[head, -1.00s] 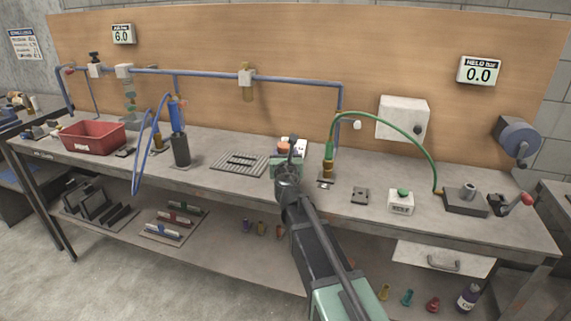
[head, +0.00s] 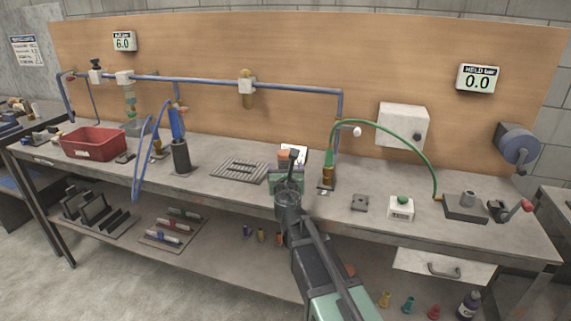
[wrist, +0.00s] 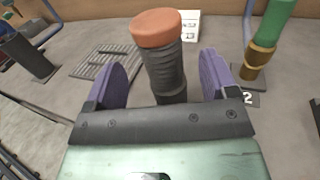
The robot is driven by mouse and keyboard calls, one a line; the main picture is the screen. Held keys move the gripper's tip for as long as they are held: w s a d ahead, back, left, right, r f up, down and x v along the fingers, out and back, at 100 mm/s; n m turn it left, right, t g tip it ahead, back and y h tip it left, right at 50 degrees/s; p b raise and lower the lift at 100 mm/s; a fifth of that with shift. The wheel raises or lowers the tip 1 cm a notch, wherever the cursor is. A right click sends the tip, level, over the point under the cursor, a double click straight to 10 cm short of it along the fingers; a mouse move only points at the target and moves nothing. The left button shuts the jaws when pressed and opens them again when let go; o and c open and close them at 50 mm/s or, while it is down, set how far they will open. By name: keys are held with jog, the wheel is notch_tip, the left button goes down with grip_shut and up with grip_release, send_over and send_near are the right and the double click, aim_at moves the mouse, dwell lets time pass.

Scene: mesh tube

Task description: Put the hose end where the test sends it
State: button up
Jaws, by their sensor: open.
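A green hose (head: 395,128) arcs from a brass fitting (head: 328,175) on the bench to a dark block (head: 466,208) at the right. The wrist view shows its green end and the brass fitting (wrist: 259,58) beside a "2" label. In the head view my gripper (head: 287,172) hides most of the post.
A slotted grey plate (head: 240,169), a red bin (head: 93,143) and a white box with a green button (head: 401,208) stand on the bench. A crank (head: 517,208) is at the right.

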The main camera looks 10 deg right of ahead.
jog(key=s+a, duration=0.1)
jog(key=s, duration=0.6)
jog(key=s+d+f+m+g+h, duration=0.4)
jog(key=s+d+f+m+g, duration=0.5)
jog(key=m, duration=1.2)
jog(key=s+a+f+m+g+y, duration=0.3)
jog(key=s+f+m+g, duration=0.1)
jog(key=s+m, duration=0.2)
jog(key=s+a+f+m+g+y, duration=0.4)
jog(key=s+m, duration=0.2)
jog(key=m, duration=0.1)
jog(key=shift+s+g, duration=0.35)
jog(key=shift+g, duration=0.05)
notch_tip(320, 180, up, 11)
jog(key=p, duration=1.1)
jog(key=shift+a, duration=0.1)
